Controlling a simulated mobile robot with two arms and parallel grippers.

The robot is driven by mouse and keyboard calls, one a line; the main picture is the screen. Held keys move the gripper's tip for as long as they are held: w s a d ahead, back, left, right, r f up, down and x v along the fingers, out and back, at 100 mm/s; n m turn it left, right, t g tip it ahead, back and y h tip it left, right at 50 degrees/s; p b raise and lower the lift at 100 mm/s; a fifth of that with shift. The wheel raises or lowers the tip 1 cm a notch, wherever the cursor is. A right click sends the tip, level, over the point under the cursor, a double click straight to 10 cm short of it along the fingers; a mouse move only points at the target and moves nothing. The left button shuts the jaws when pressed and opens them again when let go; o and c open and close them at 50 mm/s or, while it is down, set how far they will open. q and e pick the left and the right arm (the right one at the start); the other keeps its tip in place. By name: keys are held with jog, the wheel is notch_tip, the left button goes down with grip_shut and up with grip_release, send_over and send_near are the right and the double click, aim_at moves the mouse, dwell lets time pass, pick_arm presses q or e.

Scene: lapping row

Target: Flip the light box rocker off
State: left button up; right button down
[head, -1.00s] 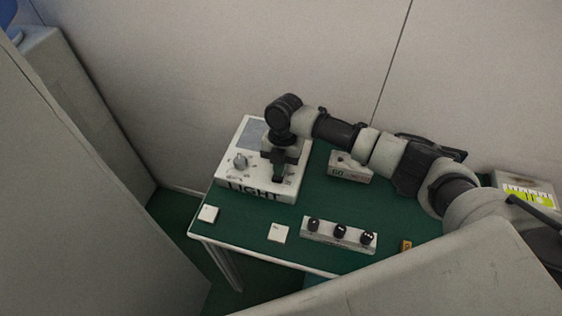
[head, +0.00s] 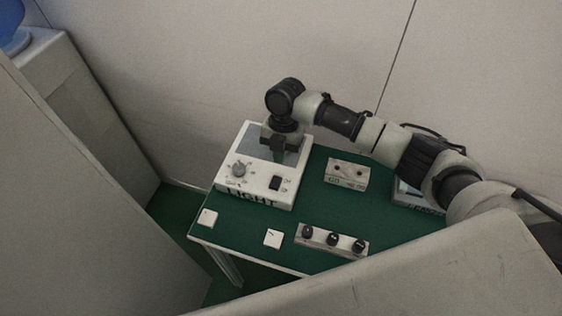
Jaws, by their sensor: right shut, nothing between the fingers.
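The white light box (head: 225,176), marked LIGHT on its front edge, stands at the back left of the green table. It carries a grey knob (head: 239,170) and a black rocker (head: 275,183) with small labels beside it. I cannot tell from its tilt which way the rocker is set. My right gripper (head: 277,158) points down over the box's grey panel (head: 257,144), behind the rocker and apart from it. It is shut and empty. My left gripper is out of view.
A block with two holes (head: 347,174) stands right of the box. A strip with black knobs (head: 331,240) and two white tiles, left (head: 208,218) and middle (head: 272,238), lie near the front edge. A grey device (head: 415,200) is partly hidden by my right arm. Grey panels flank the table.

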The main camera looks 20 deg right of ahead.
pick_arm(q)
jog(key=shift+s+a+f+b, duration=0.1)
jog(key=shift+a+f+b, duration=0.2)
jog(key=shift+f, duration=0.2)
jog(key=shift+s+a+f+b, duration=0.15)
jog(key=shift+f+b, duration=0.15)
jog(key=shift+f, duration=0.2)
pick_arm(e)
jog(key=w+v, duration=0.1)
jog(key=v, duration=0.5)
jog(key=shift+d+r, duration=0.2)
jog(key=shift+d, duration=0.05)
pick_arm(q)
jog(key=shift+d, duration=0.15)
pick_arm(e)
jog(key=shift+w, duration=0.15)
